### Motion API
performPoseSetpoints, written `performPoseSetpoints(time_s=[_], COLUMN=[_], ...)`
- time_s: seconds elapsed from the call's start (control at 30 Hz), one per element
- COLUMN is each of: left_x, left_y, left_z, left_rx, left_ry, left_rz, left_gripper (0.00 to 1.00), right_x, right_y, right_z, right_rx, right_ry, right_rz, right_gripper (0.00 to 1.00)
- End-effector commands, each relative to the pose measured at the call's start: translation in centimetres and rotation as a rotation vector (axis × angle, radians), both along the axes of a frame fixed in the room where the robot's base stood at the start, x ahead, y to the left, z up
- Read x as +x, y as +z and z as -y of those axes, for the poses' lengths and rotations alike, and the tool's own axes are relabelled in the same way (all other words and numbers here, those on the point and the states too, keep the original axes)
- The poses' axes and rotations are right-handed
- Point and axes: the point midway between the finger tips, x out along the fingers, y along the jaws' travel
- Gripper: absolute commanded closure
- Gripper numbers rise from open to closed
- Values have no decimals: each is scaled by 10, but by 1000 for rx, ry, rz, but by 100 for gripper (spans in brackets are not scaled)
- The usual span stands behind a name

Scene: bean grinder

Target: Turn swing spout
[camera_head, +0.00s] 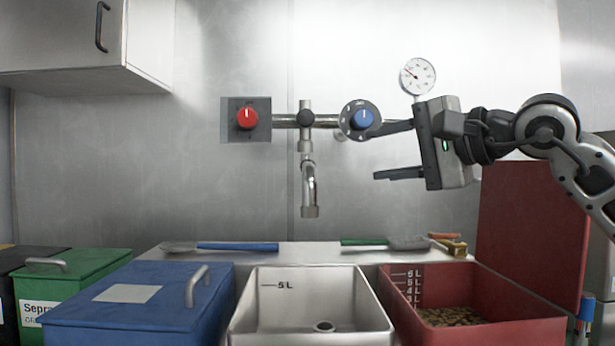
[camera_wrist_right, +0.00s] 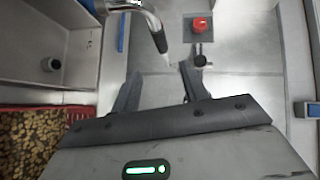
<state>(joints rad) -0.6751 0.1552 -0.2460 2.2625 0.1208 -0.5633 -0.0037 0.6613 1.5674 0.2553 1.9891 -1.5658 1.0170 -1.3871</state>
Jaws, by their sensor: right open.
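The chrome swing spout (camera_head: 309,190) hangs down from a wall pipe, between a red knob (camera_head: 247,118) on the left and a blue knob (camera_head: 362,118) on the right. My right gripper (camera_head: 384,152) is open and empty, to the right of the spout and apart from it. Its upper finger is near the blue knob; whether they touch is unclear. In the right wrist view, the open fingers (camera_wrist_right: 158,88) show below a curved chrome tube, apparently the spout (camera_wrist_right: 150,22), with the red knob (camera_wrist_right: 200,24) beyond. My left gripper is not in view.
Below the spout is a metal sink (camera_head: 262,300), between a closed blue bin (camera_head: 130,297) and an open red bin (camera_head: 500,300) holding beans. A blue-handled tool (camera_head: 238,246) and a green-handled tool (camera_head: 365,241) lie on the ledge. A gauge (camera_head: 418,75) is above my right gripper.

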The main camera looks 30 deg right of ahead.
Motion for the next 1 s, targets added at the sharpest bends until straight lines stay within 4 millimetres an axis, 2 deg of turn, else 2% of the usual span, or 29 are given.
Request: performPoseSetpoints(time_s=[0.17, 0.3, 0.4, 0.63, 1.0], left_x=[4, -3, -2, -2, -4], left_y=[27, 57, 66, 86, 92], left_z=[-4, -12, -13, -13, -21], left_rx=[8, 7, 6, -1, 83], left_ry=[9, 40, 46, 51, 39], left_rz=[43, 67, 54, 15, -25], left_gripper=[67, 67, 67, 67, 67], right_x=[16, 37, 53, 75, 128], right_y=[2, 3, 0, -1, -13], right_z=[-4, -8, -13, -19, -32], right_rx=[0, -1, -2, 5, 8], right_ry=[1, -1, 3, 6, 7], right_rz=[-6, -11, -11, -3, 0], right_gripper=[56, 56, 56, 56, 56])
